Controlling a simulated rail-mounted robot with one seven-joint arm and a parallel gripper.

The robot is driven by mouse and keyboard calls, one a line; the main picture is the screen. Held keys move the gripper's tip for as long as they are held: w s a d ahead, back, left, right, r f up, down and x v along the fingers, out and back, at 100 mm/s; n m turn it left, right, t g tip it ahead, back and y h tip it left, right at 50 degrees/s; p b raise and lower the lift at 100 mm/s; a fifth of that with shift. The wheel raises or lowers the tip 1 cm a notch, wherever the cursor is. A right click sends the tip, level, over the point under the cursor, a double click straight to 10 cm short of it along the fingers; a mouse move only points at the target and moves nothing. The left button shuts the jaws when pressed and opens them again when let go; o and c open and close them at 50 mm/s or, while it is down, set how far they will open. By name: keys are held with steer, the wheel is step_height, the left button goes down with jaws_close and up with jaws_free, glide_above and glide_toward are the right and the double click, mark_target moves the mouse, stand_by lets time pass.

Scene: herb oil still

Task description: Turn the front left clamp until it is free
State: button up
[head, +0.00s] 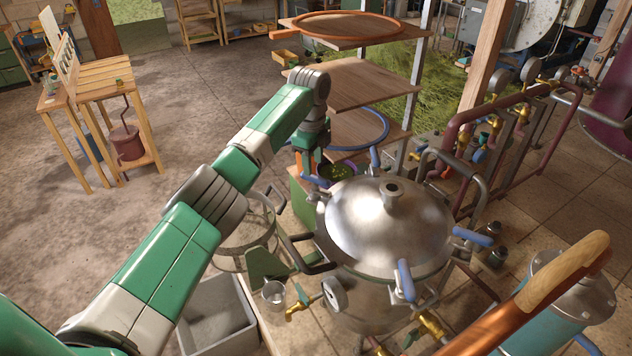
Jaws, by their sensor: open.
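The still (385,300) is a steel pot with a shiny domed lid (370,225). Blue-handled clamps sit around its rim: one at the front (406,280), one at the right (471,237), one at the back (374,158). My gripper (308,176) points down beyond the lid's upper left edge, beside a bowl of green herbs (338,173).
Dark bent handles (308,262) stick out from the still. A copper pipe with a wooden grip (540,290) crosses the lower right. A grey bin (218,322) and a wire basket (250,228) stand left. Wooden shelves (350,85) rise behind; valve piping (515,130) stands right.

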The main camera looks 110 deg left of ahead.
mark_target(314, 176)
step_height(314, 176, down, 7)
steer(key=shift+a+r, duration=0.1)
steer(key=shift+a, duration=0.05)
steer(key=shift+w, duration=0.1)
steer(key=shift+r, duration=0.1)
jaws_close()
